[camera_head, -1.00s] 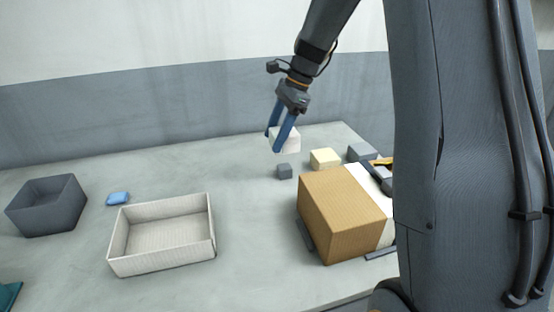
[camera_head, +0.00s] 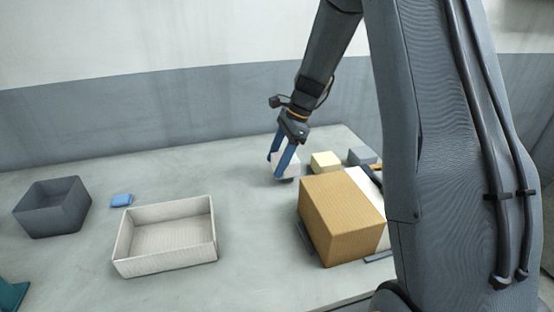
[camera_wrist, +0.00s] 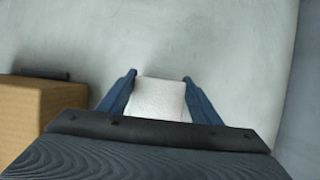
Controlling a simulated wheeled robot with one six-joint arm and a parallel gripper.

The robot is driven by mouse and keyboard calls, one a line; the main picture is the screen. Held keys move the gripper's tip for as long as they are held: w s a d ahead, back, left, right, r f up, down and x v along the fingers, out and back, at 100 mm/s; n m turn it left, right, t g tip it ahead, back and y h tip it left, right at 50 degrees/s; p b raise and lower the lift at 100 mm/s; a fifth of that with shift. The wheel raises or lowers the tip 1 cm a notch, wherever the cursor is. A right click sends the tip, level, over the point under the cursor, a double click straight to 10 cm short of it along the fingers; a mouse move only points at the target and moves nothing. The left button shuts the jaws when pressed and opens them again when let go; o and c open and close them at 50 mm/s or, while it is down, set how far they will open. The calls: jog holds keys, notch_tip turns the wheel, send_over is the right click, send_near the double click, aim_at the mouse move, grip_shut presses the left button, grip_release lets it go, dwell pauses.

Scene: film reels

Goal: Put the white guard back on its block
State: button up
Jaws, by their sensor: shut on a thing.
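My gripper (camera_head: 281,168) has its blue fingers shut on the white guard (camera_head: 289,161). In the wrist view the guard (camera_wrist: 160,98) sits between the two fingertips as a pale, roughly square block shape. In the head view the guard is low over the table, right at a small dark grey block (camera_head: 286,180), of which only the lower edge shows beneath it. I cannot tell whether the guard touches or is seated on that block. In the wrist view the guard hides the block.
A cream block (camera_head: 325,161) and a grey-blue block (camera_head: 361,155) stand just right of the gripper. A large brown box (camera_head: 338,222) stands in front of them. An open white tray (camera_head: 166,262), a dark grey bin (camera_head: 50,222) and a blue item (camera_head: 121,200) are at left.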

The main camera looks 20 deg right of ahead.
jog(key=shift+f, duration=0.45)
jog(key=o, duration=1.1)
jog(key=shift+c, duration=0.2)
jog(key=shift+r, duration=0.1)
jog(key=shift+r, duration=0.25)
jog(key=b+v, duration=0.2)
jog(key=v, duration=1)
jog(key=shift+r+b, duration=0.3)
